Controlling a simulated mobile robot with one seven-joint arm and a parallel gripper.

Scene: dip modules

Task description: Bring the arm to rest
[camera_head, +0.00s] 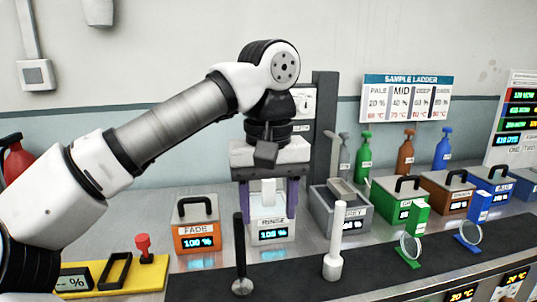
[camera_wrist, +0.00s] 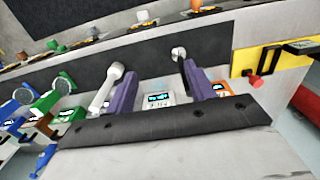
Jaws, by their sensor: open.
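My arm reaches in from the left and bends down at the wrist. My gripper (camera_head: 267,212) points downward over the RINSE module (camera_head: 270,233), which has a cyan "100 %" display. Its two purple fingers are spread apart, and I see nothing gripped between them. In the wrist view my gripper (camera_wrist: 158,84) also shows its fingers apart, with the RINSE display (camera_wrist: 158,98) seen between them. The fingers hide part of the module, and I cannot tell whether they touch it.
The orange FADE module (camera_head: 197,237) stands left of RINSE. A grey module (camera_head: 342,214), a green one (camera_head: 393,208) and others stand right. A black paddle (camera_head: 241,262), white pestle-like tool (camera_head: 335,257) and round lenses (camera_head: 411,246) stand in front. A yellow tray (camera_head: 95,279) lies left.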

